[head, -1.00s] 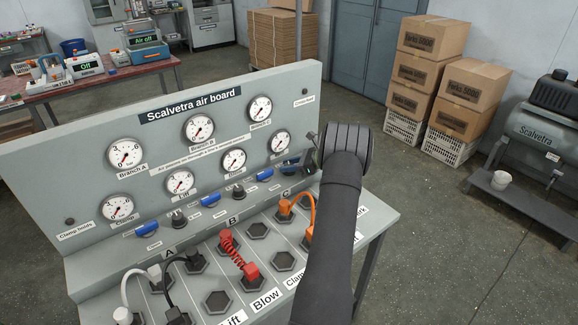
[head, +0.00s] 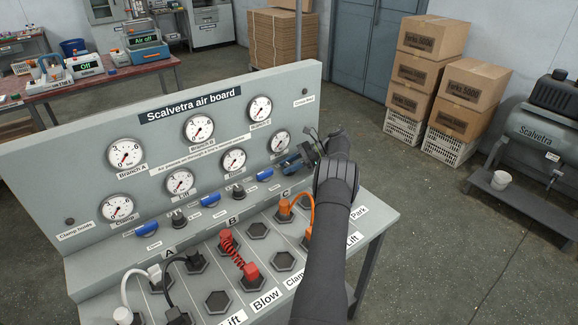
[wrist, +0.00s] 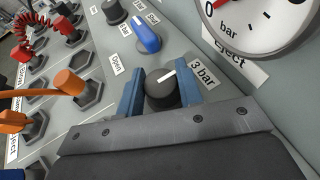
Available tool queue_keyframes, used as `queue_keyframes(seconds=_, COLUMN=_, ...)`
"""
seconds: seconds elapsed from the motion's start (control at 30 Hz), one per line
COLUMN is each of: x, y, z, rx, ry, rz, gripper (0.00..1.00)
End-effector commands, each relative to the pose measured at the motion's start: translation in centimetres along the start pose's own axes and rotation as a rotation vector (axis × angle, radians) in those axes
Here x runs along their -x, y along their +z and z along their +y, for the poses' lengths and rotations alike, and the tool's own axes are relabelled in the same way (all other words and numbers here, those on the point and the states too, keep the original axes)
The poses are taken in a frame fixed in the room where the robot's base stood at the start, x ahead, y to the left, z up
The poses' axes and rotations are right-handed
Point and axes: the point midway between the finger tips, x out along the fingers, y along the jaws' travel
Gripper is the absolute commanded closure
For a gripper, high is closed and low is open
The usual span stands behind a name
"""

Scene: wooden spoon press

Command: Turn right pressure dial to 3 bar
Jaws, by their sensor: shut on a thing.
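The right pressure dial (wrist: 160,96) is a black round knob with a white pointer line, seen in the wrist view below the Eject gauge (wrist: 262,22). Its pointer slants up and to the right, between the "Open" label (wrist: 117,65) and the "3 bar" label (wrist: 205,75). My gripper (wrist: 160,88) is shut on the dial, with one blue finger on each side of it. In the head view my gripper (head: 288,166) is at the right end of the board's lower row and hides the dial.
Blue valve handles (head: 264,174) and other black dials (head: 238,191) line the board to the left. Below are hexagonal sockets, a red coiled hose (head: 231,248) and an orange hose (head: 308,202) close to my arm.

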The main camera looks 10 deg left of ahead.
Motion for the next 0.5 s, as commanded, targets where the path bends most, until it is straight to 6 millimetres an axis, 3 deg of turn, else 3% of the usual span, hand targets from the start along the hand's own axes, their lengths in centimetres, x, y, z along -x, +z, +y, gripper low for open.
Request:
queue_keyframes(seconds=0.47, x=0.01, y=0.11, z=0.02, rx=0.005, ry=0.010, rz=-0.001, gripper=0.90)
queue_keyframes(seconds=0.5, x=0.01, y=0.11, z=0.02, rx=0.005, ry=0.010, rz=-0.001, gripper=0.61)
